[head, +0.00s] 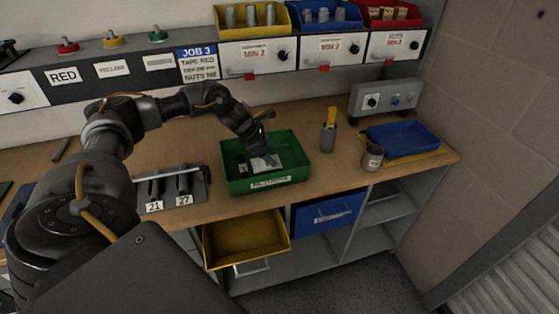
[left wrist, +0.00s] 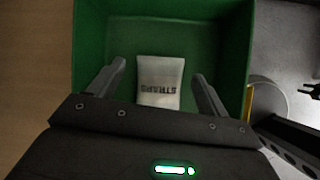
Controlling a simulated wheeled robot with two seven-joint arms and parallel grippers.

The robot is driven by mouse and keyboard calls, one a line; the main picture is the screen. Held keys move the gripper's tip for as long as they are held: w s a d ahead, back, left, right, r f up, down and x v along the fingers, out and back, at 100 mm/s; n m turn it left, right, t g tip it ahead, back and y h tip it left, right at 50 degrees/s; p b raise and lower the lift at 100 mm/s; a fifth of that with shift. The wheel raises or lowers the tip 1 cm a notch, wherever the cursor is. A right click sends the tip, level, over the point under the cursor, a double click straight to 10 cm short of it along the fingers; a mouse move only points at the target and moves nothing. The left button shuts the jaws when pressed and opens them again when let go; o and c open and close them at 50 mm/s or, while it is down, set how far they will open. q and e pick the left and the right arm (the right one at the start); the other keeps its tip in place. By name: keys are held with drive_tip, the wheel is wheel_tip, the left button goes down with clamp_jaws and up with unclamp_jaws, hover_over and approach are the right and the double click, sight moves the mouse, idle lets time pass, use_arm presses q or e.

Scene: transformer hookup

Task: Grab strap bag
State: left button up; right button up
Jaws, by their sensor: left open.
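The strap bag (left wrist: 160,82) is a small white pouch with the printed word STRAPS, upside down in the left wrist view. It lies on the floor of the green bin (left wrist: 240,50). In the head view the bag (head: 272,162) shows pale inside the green bin (head: 240,186), partly behind my gripper. My left gripper (head: 260,152) reaches down into the bin from above. In the left wrist view my left gripper (left wrist: 160,80) is open, with one finger on each side of the bag and a gap to both. My right gripper is not in view.
Left of the bin is a rack (head: 195,186) with parts labelled 21 and 27. To the right stand a grey cup with a yellow-handled item (head: 328,134), a labelled can (head: 372,158) and a blue tray (head: 400,138). A yellow drawer (head: 245,238) is open below the bench.

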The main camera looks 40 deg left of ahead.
sight(276, 159)
use_arm(q)
drive_tip(key=p+x, duration=0.1)
drive_tip(key=x, duration=0.3)
drive_tip(key=shift+w+d+f+p, duration=0.1)
drive_tip(key=shift+w+f+p, duration=0.05)
drive_tip(key=shift+f+p, duration=0.2)
drive_tip(key=shift+d+f, duration=0.1)
drive_tip(key=c, duration=0.8)
